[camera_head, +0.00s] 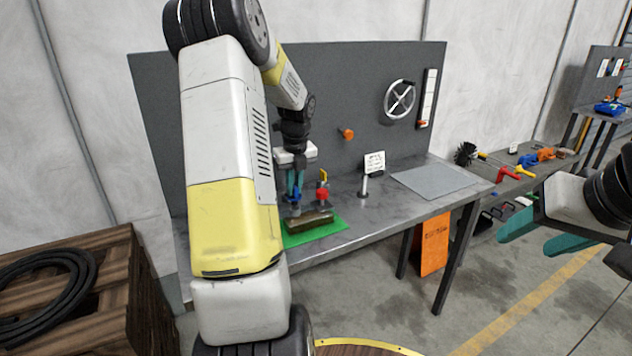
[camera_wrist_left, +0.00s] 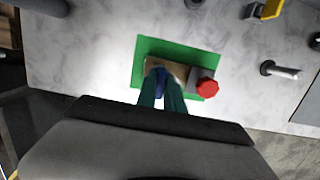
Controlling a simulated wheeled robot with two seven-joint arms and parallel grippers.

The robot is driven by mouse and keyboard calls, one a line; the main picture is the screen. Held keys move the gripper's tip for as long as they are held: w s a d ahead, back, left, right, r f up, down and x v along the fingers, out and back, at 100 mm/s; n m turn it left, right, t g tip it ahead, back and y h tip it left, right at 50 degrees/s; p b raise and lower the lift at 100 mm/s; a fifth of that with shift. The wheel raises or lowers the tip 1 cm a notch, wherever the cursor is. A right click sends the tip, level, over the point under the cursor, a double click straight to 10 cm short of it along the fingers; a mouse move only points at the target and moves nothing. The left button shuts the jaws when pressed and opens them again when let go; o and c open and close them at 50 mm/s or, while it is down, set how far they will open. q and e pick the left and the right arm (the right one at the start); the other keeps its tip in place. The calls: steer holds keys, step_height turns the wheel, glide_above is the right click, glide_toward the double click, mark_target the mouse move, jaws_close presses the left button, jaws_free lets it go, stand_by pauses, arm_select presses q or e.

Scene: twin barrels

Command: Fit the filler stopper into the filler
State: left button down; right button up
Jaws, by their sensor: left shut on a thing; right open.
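My left gripper (camera_head: 294,182) points down over the workbench and is shut on a small blue part (camera_head: 293,195), which looks like the filler stopper. In the left wrist view the blue part (camera_wrist_left: 160,82) shows between the teal fingertips (camera_wrist_left: 161,92). Below lies a brown block (camera_head: 309,221) on a green mat (camera_head: 320,234). I cannot tell whether the blue part touches anything under it. A red knob (camera_head: 322,195) is just right of the gripper; the filler itself is hard to make out. My right gripper (camera_head: 541,233) is open and empty, off the bench at right.
A yellow-handled valve (camera_head: 323,174) stands near the red knob. A metal post with a white card (camera_head: 374,162) and a grey plate (camera_head: 433,180) are farther right. A handwheel (camera_head: 399,99) hangs on the back panel. A wooden crate (camera_head: 110,265) with a coiled hose stands at left.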

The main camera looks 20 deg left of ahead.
mark_target(295, 185)
arm_select(q)
steer(key=shift+f, duration=1.6)
steer(key=c, duration=1.4)
jaws_free()
steer(key=shift+o, duration=0.2)
steer(key=r, duration=0.6)
steer(key=shift+s+d+r, duration=0.25)
steer(key=shift+d+r, duration=0.05)
steer(key=shift+d, duration=0.05)
steer(key=shift+s+d+r, duration=0.1)
steer(key=shift+r, duration=0.45)
